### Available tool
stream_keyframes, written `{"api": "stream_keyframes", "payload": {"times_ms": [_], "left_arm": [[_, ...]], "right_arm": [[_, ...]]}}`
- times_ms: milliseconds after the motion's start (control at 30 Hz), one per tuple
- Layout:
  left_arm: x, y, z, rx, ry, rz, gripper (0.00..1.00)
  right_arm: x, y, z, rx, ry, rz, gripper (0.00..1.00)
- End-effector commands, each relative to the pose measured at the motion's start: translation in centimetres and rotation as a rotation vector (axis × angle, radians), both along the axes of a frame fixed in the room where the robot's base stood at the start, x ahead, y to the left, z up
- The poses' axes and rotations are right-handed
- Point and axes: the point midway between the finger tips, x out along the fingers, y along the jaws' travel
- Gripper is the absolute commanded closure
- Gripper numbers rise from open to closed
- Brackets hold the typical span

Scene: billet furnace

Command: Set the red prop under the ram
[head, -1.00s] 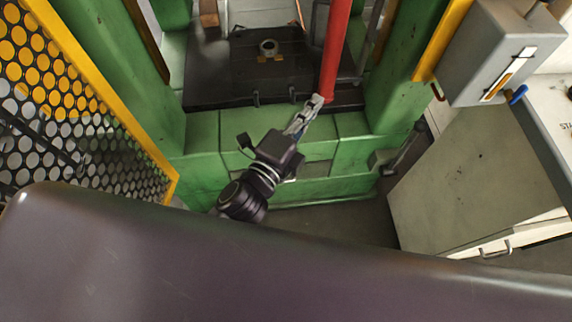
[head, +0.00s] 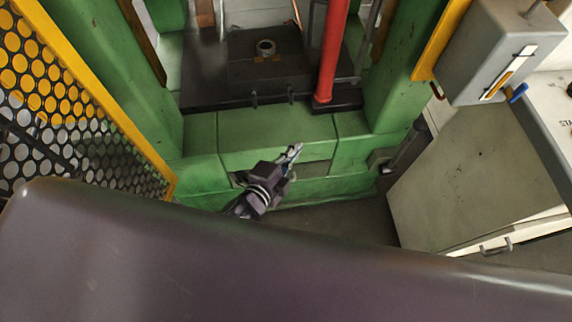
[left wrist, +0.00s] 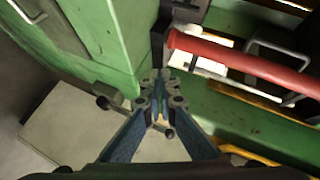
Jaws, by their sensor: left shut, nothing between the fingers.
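The red prop (head: 333,50) stands upright at the right side of the dark press bed (head: 215,82), its foot on a dark base near the front edge. Its upper end runs out of the top of the head view. The ram is not clearly in view. My left gripper (head: 296,150) is shut and empty, in front of the green press front, below and left of the prop's foot, apart from it. In the left wrist view the shut fingers (left wrist: 160,82) show with the red prop (left wrist: 245,62) beyond them. My right gripper is not in view.
The green press frame (head: 388,85) rises right of the prop. A yellow-edged mesh guard (head: 75,110) stands at the left. A grey control box (head: 500,50) and a pale cabinet (head: 470,185) are at the right.

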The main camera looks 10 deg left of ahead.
Motion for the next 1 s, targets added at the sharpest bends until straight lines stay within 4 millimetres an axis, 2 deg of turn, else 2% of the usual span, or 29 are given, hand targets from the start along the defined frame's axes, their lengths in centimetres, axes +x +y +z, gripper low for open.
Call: {"api": "stream_keyframes", "payload": {"times_ms": [200, 400, 600, 867, 967, 1000], "left_arm": [[-0.9, 1.1, -4.3, -0.042, 0.1, 0.041, 1.0], [-1.6, 1.9, -7.0, -0.071, 0.165, 0.073, 1.0], [-2.0, 2.3, -8.2, -0.083, 0.193, 0.087, 1.0], [-2.2, 2.4, -8.7, -0.088, 0.206, 0.094, 1.0], [-3.1, 3.1, -11.0, -0.108, 0.258, 0.123, 1.0], [-3.7, 3.6, -12.6, -0.122, 0.296, 0.143, 1.0]], "right_arm": [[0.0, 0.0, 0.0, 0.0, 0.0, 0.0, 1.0], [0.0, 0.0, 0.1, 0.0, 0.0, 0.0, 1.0], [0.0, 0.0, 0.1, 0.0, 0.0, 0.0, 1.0], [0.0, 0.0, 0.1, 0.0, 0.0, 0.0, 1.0], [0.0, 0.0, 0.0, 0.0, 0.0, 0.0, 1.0], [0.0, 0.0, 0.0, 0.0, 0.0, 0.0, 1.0]]}}
